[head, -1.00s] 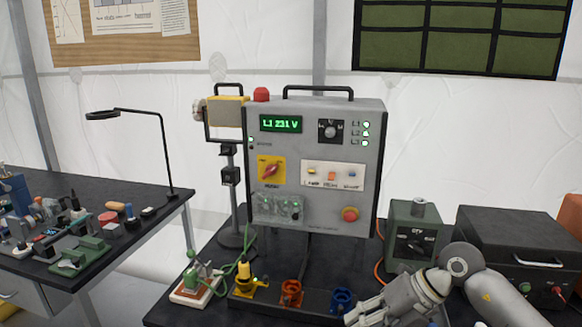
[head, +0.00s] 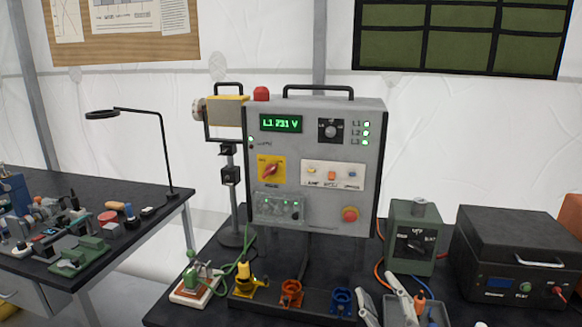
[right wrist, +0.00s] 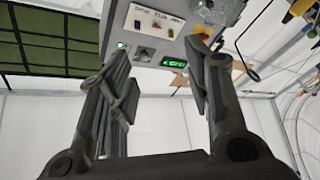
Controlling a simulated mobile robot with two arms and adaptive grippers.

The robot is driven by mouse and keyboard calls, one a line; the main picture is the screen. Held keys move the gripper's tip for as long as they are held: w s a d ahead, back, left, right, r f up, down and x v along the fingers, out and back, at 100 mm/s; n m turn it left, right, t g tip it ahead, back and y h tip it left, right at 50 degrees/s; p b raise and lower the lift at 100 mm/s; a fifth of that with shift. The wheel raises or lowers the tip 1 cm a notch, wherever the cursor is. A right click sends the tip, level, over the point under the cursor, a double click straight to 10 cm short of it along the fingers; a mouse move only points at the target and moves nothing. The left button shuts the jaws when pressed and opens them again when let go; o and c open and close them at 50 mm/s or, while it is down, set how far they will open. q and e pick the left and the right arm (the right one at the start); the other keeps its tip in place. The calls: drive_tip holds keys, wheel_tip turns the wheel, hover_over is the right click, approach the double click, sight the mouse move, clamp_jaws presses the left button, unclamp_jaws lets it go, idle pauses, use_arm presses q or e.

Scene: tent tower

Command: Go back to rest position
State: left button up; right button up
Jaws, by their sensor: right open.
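My right gripper (head: 383,298) shows at the bottom edge of the head view, in front of the black workbench. Its fingers are spread apart and nothing is between them. In the right wrist view the two fingers of my right gripper (right wrist: 158,52) also stand wide open and empty. The grey control panel (right wrist: 160,50) appears beyond them, apart from the fingertips. My left gripper is in neither view.
The control panel (head: 343,222) with its lit green display stands on the bench. Yellow, orange and blue sockets (head: 291,292) sit before it. A green box (head: 411,232) and a black case (head: 500,210) stand right. A cluttered side table (head: 160,192) is left.

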drive_tip(key=s+d+f+m+g+h, duration=0.25)
drive_tip(key=s+f+g, duration=0.2)
drive_tip(key=f, duration=0.45)
drive_tip(key=s+d+f+m+g+h, duration=0.2)
drive_tip(key=s+d+f+m+g, duration=0.15)
drive_tip(key=s+f, duration=0.35)
drive_tip(key=s+a+f+m+g+y, duration=0.1)
drive_tip(key=s+f+g, duration=0.35)
drive_tip(key=s, duration=0.35)
drive_tip(key=s+a+f+g+y, duration=0.1)
drive_tip(key=s+a+f+g, duration=0.1)
drive_tip(key=s+f+g, duration=0.45)
wheel_tip(320, 180, down, 24)
drive_tip(key=s+t, duration=0.1)
drive_tip(key=s, duration=0.2)
drive_tip(key=s+d+f+g, duration=0.1)
drive_tip(key=s+d+f, duration=0.2)
drive_tip(key=s+f, duration=1.3)
drive_tip(key=shift+s+d+f, duration=0.2)
drive_tip(key=shift+s+f, duration=0.2)
drive_tip(key=shift+f, duration=0.2)
drive_tip(key=shift+c, duration=1.2)
drive_tip(key=shift+s, duration=0.1)
